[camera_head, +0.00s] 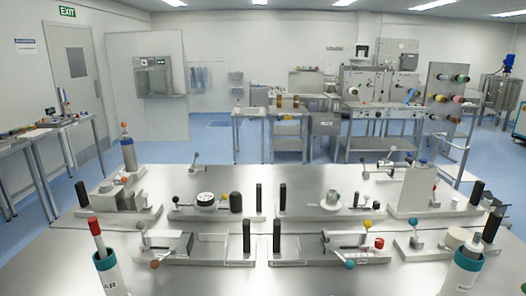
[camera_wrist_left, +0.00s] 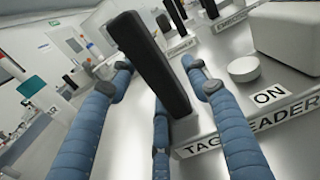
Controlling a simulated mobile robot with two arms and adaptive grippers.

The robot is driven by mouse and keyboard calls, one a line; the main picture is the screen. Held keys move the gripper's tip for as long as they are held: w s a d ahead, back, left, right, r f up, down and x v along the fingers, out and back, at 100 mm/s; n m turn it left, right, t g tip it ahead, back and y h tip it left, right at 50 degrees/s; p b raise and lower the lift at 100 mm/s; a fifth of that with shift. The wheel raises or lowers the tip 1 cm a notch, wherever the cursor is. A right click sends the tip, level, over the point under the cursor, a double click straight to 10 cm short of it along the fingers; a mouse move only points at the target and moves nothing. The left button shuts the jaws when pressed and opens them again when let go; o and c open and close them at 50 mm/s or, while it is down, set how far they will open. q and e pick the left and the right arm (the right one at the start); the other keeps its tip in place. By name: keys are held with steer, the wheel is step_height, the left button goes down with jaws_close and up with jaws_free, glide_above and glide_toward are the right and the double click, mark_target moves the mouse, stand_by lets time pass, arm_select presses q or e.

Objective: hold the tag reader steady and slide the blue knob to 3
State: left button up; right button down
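In the left wrist view, the tag reader (camera_wrist_left: 285,122) carries an "ON" label, a white disc, a white block and a tall black handle (camera_wrist_left: 150,62). My left gripper (camera_wrist_left: 156,66) has its blue-grey fingers spread around this handle, with gaps visible on both sides. I cannot tell whether the lower finger touches it. The tag reader's blue knob does not show in this view. In the head view I cannot tell which bench device is the tag reader. Small teal balls there sit at the front right (camera_head: 412,221) and front middle (camera_head: 349,264). No right gripper shows.
Several similar devices with black handles stand in two rows on the metal bench (camera_head: 215,280). An upright pale panel (camera_head: 415,190) stands at the right. White cylinders with teal bands stand at the front left (camera_head: 106,268) and front right (camera_head: 467,270).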

arm_select(q)
steer(key=shift+a, duration=0.1)
steer(key=s, duration=1.2)
steer(key=shift+d, duration=0.4)
steer(key=shift+r, duration=0.1)
